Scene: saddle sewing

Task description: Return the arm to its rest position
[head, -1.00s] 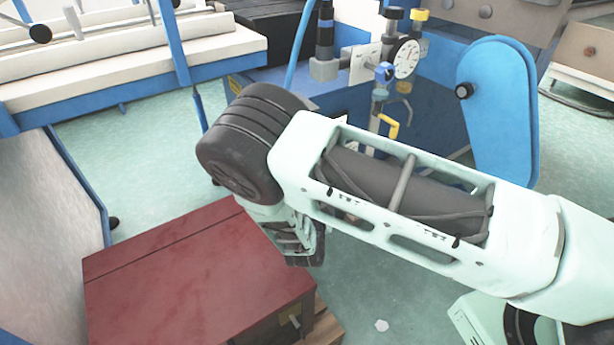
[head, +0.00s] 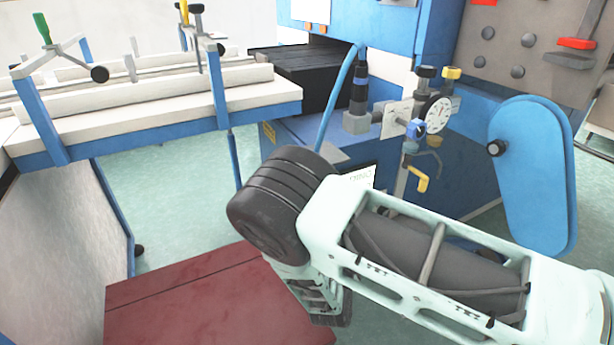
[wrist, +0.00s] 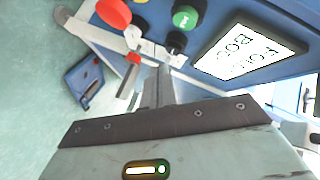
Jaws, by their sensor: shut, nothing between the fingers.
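My arm reaches in from the lower right of the head view, with a pale green open-framed link and a dark ribbed joint at its bend. Below that joint, the lower part of the arm hangs over the dark red box top (head: 215,310). My gripper's fingers cannot be made out in the head view. In the wrist view, my gripper (wrist: 162,82) shows as narrow grey fingers, shut and empty, beyond a dark bolted plate. The fingers point toward a blue panel with a red button (wrist: 113,12) and a green button (wrist: 186,17); the gap to it is unclear.
A blue machine with a dial gauge (head: 436,113) and a yellow-handled valve (head: 417,180) stands behind my arm. A blue rounded cover (head: 535,175) is at right. A blue-framed bench (head: 150,135) is at left. Green floor (head: 180,190) shows between bench and machine.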

